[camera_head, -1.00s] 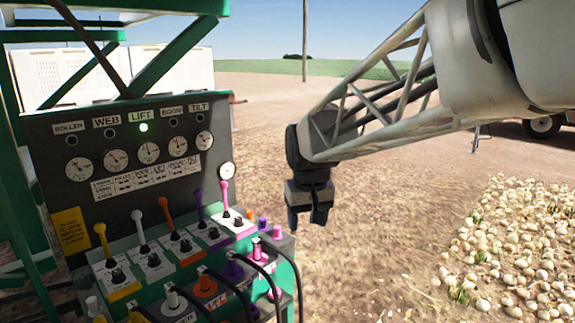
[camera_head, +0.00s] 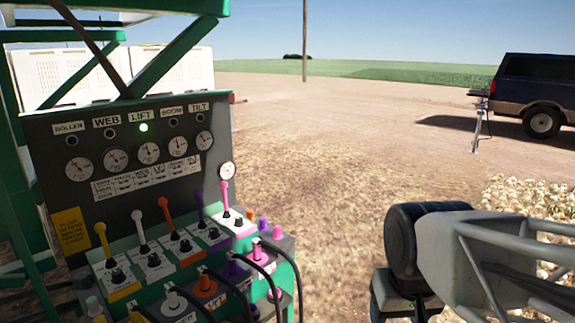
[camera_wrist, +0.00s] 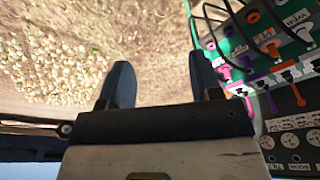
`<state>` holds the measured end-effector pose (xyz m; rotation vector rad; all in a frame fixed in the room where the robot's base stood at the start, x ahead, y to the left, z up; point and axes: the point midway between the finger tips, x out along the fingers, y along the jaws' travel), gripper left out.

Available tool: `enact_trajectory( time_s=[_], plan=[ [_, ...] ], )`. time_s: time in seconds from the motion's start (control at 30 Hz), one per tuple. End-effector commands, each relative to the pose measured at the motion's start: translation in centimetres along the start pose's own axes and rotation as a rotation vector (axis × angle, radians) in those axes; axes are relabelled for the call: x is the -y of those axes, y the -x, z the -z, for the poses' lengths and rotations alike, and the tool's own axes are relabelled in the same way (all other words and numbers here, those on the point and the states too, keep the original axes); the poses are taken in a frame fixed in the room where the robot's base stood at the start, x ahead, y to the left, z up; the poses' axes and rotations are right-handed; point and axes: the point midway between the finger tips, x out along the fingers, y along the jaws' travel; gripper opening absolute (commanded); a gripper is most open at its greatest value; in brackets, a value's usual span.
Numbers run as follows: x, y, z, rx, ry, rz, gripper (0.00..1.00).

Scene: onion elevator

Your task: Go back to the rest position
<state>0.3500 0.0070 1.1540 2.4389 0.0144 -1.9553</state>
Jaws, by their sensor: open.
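My gripper (camera_wrist: 161,78) is open in the wrist view, with two dark fingers spread apart and only ground between them. In the head view my gripper (camera_head: 400,308) is low on the right, cut off by the bottom edge. It is clear of the control panel (camera_head: 135,215), which stands to its left. The panel has yellow, white, orange, purple and pink levers; the pink lever (camera_head: 224,196) is nearest to my gripper. The green lamp under LIFT (camera_head: 143,127) is lit. The fingertips are hidden in the head view.
Black hoses (camera_head: 283,262) loop from the couplings at the panel's front. A heap of onions (camera_head: 525,195) lies at the right, partly behind my arm. A dark vehicle (camera_head: 535,95) stands behind it. Bare ground (camera_head: 340,170) lies open between panel and arm.

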Motion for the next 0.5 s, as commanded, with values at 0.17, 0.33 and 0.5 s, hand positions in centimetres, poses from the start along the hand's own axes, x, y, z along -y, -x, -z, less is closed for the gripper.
enact_trajectory(
  time_s=[0.17,0.33,0.5],
  plan=[
    [-0.8,-0.5,-2.7,-0.011,-0.027,-0.006,0.59],
    [-1.0,-0.8,-3.7,-0.013,-0.037,-0.008,0.59],
    [-1.0,-0.8,-3.7,-0.013,-0.037,-0.008,0.59]
  ],
)
